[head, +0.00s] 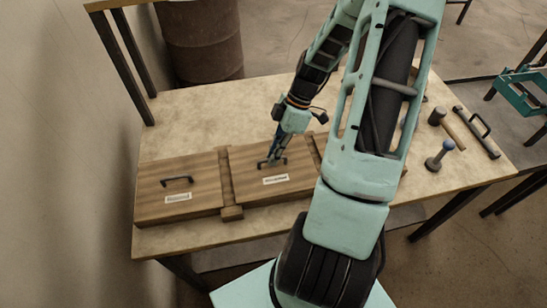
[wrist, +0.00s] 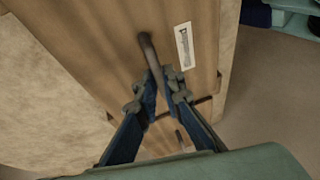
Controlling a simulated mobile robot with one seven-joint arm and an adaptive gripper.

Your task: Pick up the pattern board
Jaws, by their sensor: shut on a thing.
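Two flat wooden boards with dark bar handles and white labels lie side by side on the table; the print is too small to read. The left board (head: 150,200) has its handle free. The middle board (head: 240,165) has my gripper (head: 275,158) at its handle. In the wrist view my gripper (wrist: 164,84) has its blue fingers closed on the end of this dark handle (wrist: 150,55), with the label (wrist: 184,46) beside it. The middle board appears to lie flat on the table. My arm hides the right part of the row of boards.
The table (head: 190,110) is bare behind the boards. At its right end lie a mallet (head: 437,115), a blue-knobbed tool (head: 440,155) and a dark-handled tool (head: 478,132). A rusty barrel (head: 200,40) stands behind the table, and a wall (head: 50,150) is on the left.

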